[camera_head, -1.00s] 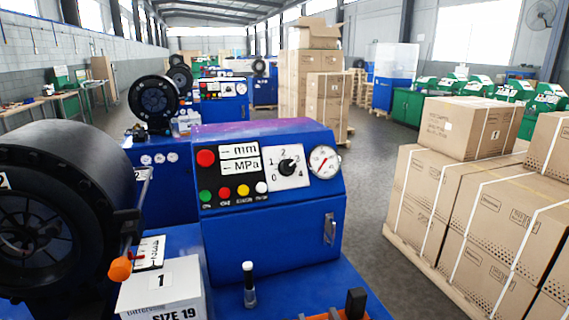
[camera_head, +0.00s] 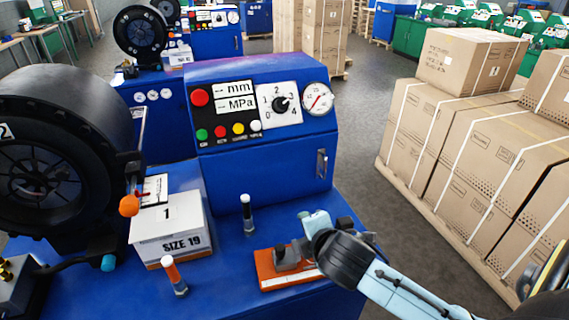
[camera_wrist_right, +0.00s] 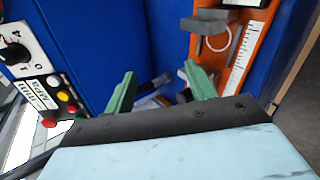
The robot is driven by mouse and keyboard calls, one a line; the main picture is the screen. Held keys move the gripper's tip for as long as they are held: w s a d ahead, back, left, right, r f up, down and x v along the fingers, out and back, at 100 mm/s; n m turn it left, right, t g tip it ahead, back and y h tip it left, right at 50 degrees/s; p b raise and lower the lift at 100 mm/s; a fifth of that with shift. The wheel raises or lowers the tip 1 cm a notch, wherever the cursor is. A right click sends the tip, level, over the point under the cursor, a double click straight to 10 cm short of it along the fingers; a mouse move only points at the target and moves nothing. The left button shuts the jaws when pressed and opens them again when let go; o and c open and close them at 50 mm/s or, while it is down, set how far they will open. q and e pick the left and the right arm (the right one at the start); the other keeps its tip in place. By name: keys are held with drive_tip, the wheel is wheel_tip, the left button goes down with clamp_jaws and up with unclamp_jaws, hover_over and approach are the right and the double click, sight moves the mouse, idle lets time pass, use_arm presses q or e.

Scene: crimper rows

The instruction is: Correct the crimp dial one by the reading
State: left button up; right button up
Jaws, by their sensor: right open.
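The crimp dial (camera_head: 281,104) is a black knob on a white panel numbered from 0 to 4, on the front of the blue crimper console (camera_head: 270,158). Its exact setting is too small to read. The display beside it (camera_head: 236,95) shows dashes before mm and MPa. The dial also shows at the left edge of the right wrist view (camera_wrist_right: 14,52). My right gripper (camera_head: 316,222) is below the dial, above the blue bench, apart from the panel. In the wrist view its green fingers (camera_wrist_right: 160,88) are spread with nothing held between them. My left gripper is not visible.
An orange measuring tool (camera_head: 275,282) lies on the bench by my right gripper. A white box marked 1 and SIZE 19 (camera_head: 172,245) and two small upright fittings (camera_head: 247,214) stand to its left. Strapped cartons (camera_head: 470,180) fill the right.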

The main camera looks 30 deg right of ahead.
drive_tip(key=w+d+r+n+t+h, duration=0.1)
drive_tip(key=w+d+r+n+t, duration=0.2)
drive_tip(key=w+r+n, duration=0.4)
drive_tip(key=n+t, duration=0.4)
drive_tip(key=n, duration=0.6)
approach(284, 105)
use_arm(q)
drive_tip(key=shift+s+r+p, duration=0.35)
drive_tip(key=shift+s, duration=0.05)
use_arm(e)
drive_tip(key=x, duration=0.9)
drive_tip(key=shift+w, duration=0.35)
drive_tip(key=c, duration=1)
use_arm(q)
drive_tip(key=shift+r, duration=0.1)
use_arm(e)
drive_tip(key=shift+m+h, duration=0.3)
drive_tip(key=shift+m, duration=0.1)
